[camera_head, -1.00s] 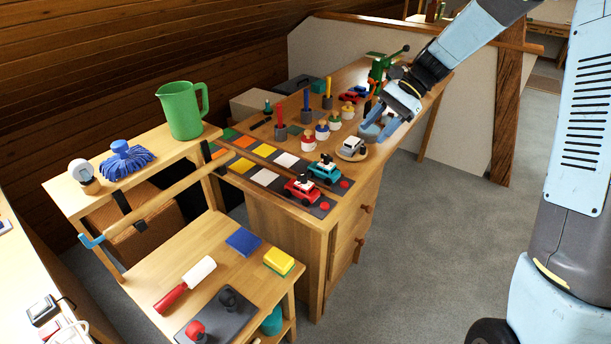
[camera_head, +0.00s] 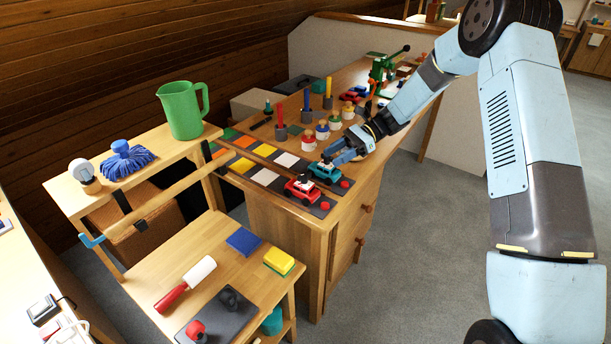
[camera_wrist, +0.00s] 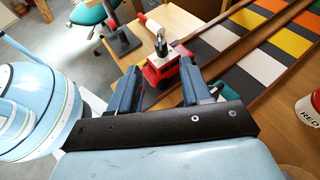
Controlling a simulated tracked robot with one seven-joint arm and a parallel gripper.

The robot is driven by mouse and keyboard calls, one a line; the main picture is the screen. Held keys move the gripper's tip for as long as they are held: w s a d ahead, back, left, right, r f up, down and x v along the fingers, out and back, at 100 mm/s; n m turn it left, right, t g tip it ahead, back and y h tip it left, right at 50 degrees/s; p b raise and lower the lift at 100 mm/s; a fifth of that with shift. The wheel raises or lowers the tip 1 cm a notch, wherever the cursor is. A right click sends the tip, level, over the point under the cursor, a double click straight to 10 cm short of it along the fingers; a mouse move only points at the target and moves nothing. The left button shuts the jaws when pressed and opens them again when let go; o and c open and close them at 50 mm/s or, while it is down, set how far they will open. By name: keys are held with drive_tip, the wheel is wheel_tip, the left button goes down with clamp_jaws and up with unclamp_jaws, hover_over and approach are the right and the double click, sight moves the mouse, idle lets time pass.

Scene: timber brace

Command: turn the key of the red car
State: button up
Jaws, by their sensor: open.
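The red car (camera_head: 301,191) stands on a dark strip at the near end of the bench, beside a teal car (camera_head: 324,173). In the wrist view the red car (camera_wrist: 161,71) shows just beyond and between my fingertips, with a dark and metallic upright piece (camera_wrist: 160,45) on top, likely its key. My gripper (camera_head: 332,158) is over the teal car's far side, close to the red car. In the wrist view my gripper (camera_wrist: 162,78) is open with nothing between its fingers. The teal car is mostly hidden behind the right finger there.
Red buttons (camera_head: 344,183) sit beside the cars. Coloured tiles (camera_head: 265,177) and a wooden rail lie left of them. Several small labelled pots (camera_head: 322,131) stand behind, one reading RED (camera_wrist: 308,108). A green press (camera_head: 382,72) is farther back.

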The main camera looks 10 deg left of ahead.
sight(306, 174)
drive_tip(key=x, duration=1.1)
drive_tip(key=shift+s+a+f, duration=0.1)
drive_tip(key=shift+s+a, duration=0.05)
drive_tip(key=shift+a, duration=0.1)
drive_tip(key=shift+c, duration=0.4)
